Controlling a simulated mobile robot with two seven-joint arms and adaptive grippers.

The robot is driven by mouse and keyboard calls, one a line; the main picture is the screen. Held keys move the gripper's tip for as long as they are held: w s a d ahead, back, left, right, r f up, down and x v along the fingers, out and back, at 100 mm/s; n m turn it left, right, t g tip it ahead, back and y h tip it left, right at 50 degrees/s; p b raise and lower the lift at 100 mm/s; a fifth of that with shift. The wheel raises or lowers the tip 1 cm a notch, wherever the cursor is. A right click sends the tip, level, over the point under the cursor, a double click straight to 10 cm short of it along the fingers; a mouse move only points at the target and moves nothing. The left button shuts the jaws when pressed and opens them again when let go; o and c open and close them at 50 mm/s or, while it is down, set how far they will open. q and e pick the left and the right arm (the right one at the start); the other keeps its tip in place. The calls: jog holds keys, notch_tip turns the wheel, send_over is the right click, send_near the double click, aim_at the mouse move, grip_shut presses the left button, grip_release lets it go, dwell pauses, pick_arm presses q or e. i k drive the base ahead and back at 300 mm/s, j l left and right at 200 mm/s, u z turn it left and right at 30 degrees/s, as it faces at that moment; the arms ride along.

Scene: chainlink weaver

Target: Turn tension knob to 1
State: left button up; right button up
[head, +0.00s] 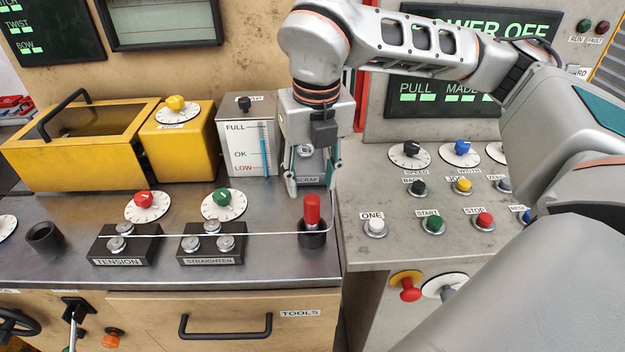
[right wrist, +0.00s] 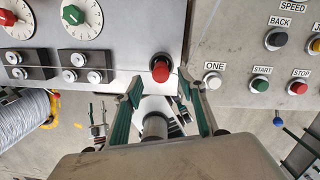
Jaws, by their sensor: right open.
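A red knob (head: 144,198) on a white numbered dial stands behind the block labelled TENSION (head: 125,247). The red knob also shows at the top left corner of the right wrist view (right wrist: 7,17). Its dial numbers are too small to read in the head view. My right gripper (head: 312,188) is open and empty, pointing down above the deck behind the red-capped handle (head: 312,210). It is well to the right of the red knob and apart from it. In the right wrist view, its fingers (right wrist: 160,92) spread below the red handle. My left gripper is not in view.
A green knob (head: 222,197) on a similar dial stands behind the STRAIGHTEN block (head: 212,244). A wire runs across both blocks toward the red handle. A yellow box (head: 188,150) and a level gauge (head: 248,140) stand behind. The button panel (head: 440,240) lies right.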

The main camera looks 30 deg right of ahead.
aim_at(143, 198)
jog(key=k, duration=1)
